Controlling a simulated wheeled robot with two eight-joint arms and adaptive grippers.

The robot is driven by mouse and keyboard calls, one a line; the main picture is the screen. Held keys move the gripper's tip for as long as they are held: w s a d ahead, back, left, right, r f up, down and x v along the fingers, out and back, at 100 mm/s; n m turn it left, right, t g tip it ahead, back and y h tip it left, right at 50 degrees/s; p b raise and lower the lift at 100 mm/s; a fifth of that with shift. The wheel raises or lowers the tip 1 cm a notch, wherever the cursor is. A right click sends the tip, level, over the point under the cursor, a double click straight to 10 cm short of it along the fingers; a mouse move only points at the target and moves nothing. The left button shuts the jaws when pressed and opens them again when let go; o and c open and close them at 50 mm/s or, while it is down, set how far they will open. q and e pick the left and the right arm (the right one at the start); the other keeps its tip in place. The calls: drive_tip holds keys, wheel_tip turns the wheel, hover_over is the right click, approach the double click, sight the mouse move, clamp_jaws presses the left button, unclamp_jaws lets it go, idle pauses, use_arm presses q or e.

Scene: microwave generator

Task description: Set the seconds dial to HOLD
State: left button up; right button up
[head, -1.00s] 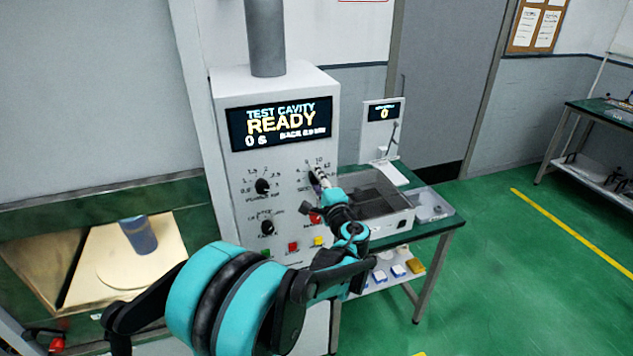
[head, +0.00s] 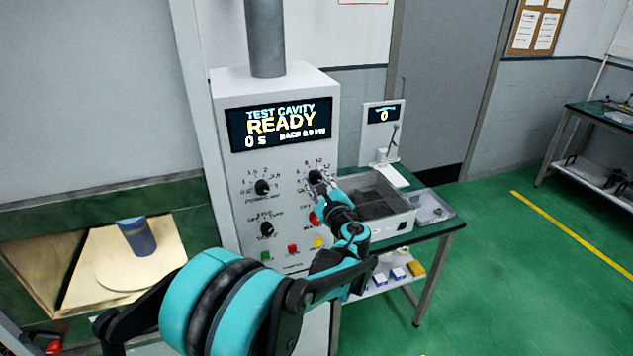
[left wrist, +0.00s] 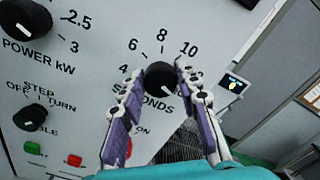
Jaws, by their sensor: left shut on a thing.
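The seconds dial (left wrist: 160,80) is a round black knob on the white front panel, with 4, 6, 8 and 10 printed around its upper side. A light mark shows at its lower right edge; the HOLD label cannot be made out. My left gripper (left wrist: 161,73) is shut on the knob, one finger on each side. In the head view my left gripper (head: 318,178) reaches the panel's right side and partly covers the dial. The display (head: 280,124) reads TEST CAVITY, READY and 0 S. My right gripper is not in view.
The power knob (head: 262,187) and step knob (head: 267,229) sit left of the dial. Below are green, red (head: 292,248) and yellow buttons, and a larger red button close to my gripper. A side table with a metal tray (head: 385,205) stands to the right.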

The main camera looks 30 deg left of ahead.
use_arm(q)
drive_tip(key=shift+m, duration=0.4)
drive_tip(key=o, duration=1.2)
drive_tip(key=shift+c, duration=0.2)
drive_tip(key=v, duration=1.2)
drive_tip(key=shift+s+f, duration=0.1)
